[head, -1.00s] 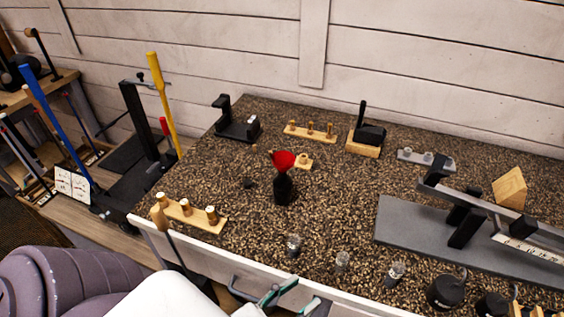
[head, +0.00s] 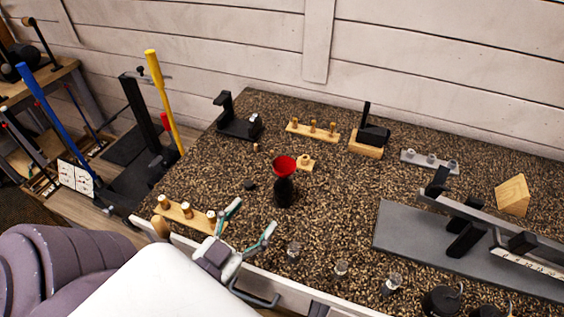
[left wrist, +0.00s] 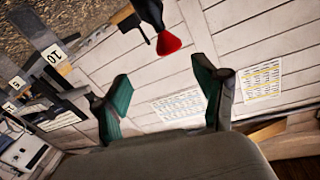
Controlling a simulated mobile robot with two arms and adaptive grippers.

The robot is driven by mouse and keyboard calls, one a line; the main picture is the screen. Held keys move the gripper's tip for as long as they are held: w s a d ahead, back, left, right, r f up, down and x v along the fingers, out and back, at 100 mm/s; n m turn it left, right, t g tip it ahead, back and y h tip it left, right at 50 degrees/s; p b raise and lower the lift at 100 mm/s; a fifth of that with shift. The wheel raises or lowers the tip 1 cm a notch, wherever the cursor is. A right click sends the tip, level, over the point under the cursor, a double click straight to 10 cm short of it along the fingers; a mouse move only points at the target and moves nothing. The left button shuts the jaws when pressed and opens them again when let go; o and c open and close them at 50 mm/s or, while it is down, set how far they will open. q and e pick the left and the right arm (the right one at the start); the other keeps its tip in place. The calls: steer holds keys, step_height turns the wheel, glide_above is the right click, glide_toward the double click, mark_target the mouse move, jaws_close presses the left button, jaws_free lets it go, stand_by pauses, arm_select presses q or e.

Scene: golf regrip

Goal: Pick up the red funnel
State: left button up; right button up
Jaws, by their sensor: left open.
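The red funnel (head: 284,166) sits in the mouth of a dark bottle (head: 284,192) on the speckled worktop. In the left wrist view the funnel (left wrist: 169,43) shows near the top centre, on the dark bottle (left wrist: 149,12), beyond the fingertips. My left gripper (head: 251,222) is open and empty, over the front part of the worktop, in front of the bottle and apart from it. Its two green-padded fingers (left wrist: 165,95) are spread wide in the left wrist view. My right gripper is not in view.
A wooden block with pegs (head: 186,214) lies left of my gripper. Small glass jars (head: 294,250) stand to its right. A grey plate with a rail (head: 400,228) fills the right side.

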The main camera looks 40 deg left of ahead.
arm_select(q)
steer(key=n, duration=0.1)
steer(key=b, duration=0.2)
glide_toward(284, 172)
steer(key=shift+w+a+r+n+y, duration=0.1)
steer(key=shift+w+n+y, duration=0.1)
steer(key=shift+w, duration=0.4)
steer(key=shift+w+a+n+y, duration=0.1)
steer(key=shift+w+n, duration=0.1)
steer(key=shift+w, duration=0.4)
steer(key=shift+w+r+p, duration=0.1)
steer(key=shift+w+p, duration=0.7)
steer(key=shift+w, duration=0.2)
steer(key=w+p, duration=0.2)
steer(key=w, duration=0.3)
steer(key=shift+w+a, duration=0.1)
steer(key=shift+w, duration=0.3)
steer(key=shift+s, duration=0.1)
steer(key=shift+c, duration=0.5)
steer(key=c, duration=0.6)
